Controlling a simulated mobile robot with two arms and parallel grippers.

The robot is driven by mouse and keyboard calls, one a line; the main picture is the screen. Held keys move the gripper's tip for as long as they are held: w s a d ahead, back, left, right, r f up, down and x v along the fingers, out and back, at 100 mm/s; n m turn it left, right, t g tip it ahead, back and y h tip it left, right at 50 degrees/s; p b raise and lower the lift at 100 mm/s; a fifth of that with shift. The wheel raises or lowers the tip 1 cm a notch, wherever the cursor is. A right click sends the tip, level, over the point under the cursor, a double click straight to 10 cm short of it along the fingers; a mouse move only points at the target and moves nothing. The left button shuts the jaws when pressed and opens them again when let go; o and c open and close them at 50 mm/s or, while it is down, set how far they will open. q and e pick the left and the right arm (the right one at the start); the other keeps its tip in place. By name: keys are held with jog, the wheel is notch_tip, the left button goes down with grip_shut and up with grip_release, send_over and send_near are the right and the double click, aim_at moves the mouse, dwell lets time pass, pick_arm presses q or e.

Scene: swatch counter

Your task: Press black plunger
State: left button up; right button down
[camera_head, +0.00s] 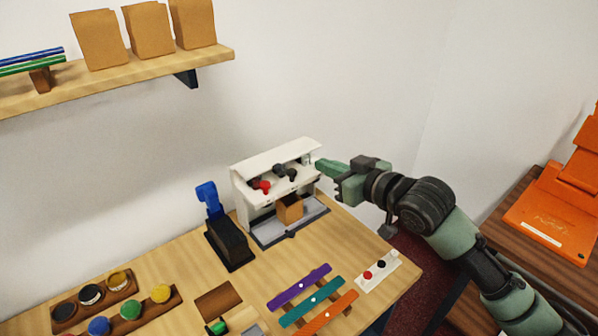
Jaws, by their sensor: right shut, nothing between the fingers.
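A white machine (272,157) stands at the back of the wooden counter. On its front are a red knob (262,186) and dark plunger-like parts (291,174). A small white plate (378,271) near the counter's right edge carries a red button (367,275) and a black button (381,264). I cannot tell which black part is the plunger. My right gripper (322,165) is shut and empty, with its green fingertips at the upper right end of the machine, close to the dark parts. I cannot tell whether it touches the machine. My left gripper is not in view.
A brown box (290,209) sits in the machine's opening. A black device with a blue lever (208,198) stands to the left. Purple, teal and orange strips (311,296) and paint pots (131,309) lie in front. An orange object (556,214) is on a right table.

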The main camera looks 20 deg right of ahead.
jog(key=shift+w, duration=0.1)
jog(key=p, duration=0.3)
send_over(292, 173)
jog(key=s+d, duration=0.1)
notch_tip(292, 173, down, 2)
jog(key=f, duration=0.3)
jog(key=shift+s+f+p, duration=0.15)
jog(key=shift+s+p, duration=0.15)
jog(key=shift+s+d+f, duration=0.1)
jog(key=shift+f, duration=0.5)
